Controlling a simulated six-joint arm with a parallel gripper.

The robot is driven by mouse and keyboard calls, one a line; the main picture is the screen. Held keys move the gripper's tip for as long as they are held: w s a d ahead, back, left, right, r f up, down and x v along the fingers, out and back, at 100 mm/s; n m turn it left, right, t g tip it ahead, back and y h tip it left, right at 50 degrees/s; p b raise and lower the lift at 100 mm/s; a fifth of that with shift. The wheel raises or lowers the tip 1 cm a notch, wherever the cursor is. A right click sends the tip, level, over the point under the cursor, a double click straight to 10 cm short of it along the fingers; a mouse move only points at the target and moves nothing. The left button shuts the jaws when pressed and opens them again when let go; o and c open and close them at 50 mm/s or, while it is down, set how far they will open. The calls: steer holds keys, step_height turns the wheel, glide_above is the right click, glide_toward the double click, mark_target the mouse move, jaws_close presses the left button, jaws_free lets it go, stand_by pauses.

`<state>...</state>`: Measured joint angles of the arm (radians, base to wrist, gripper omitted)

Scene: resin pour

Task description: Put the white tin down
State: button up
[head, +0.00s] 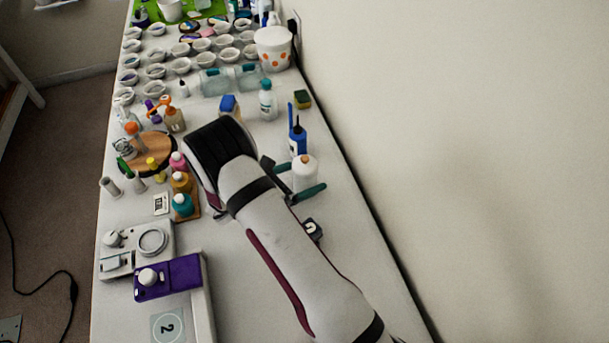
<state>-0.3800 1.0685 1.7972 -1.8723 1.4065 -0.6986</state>
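The white tin (304,168) is a small pale cylinder, upright near the right side of the table. My gripper (301,179) has its two dark green fingers on either side of the tin, one at its left and one across its lower front. The fingers appear closed on it. The tin's lower part is partly hidden by the near finger, so I cannot tell whether its base touches the table.
A blue bottle (298,140) stands just behind the tin. A small dark item (312,229) lies in front, partly hidden by my arm. The wall borders the table's right edge.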

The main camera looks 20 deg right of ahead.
steer(key=shift+a+r, duration=0.2)
steer(key=shift+a, duration=0.05)
steer(key=v, duration=1.1)
steer(key=s+d+r+m+g+y, duration=0.4)
steer(key=s+d+r+m+g, duration=0.35)
steer(key=s+r+m, duration=0.4)
steer(key=s+a+r+m+t+y, duration=0.1)
steer(key=s+a+m+y, duration=0.2)
steer(key=s+m+y, duration=0.2)
steer(key=s+a+r+m+t+y, duration=0.1)
steer(key=s+a+m+y, duration=0.2)
steer(key=s+m, duration=0.7)
steer(key=shift+r+m+y, duration=0.25)
steer(key=shift+m+y, duration=0.6)
steer(key=shift+y, duration=0.25)
steer(key=shift+s, duration=0.15)
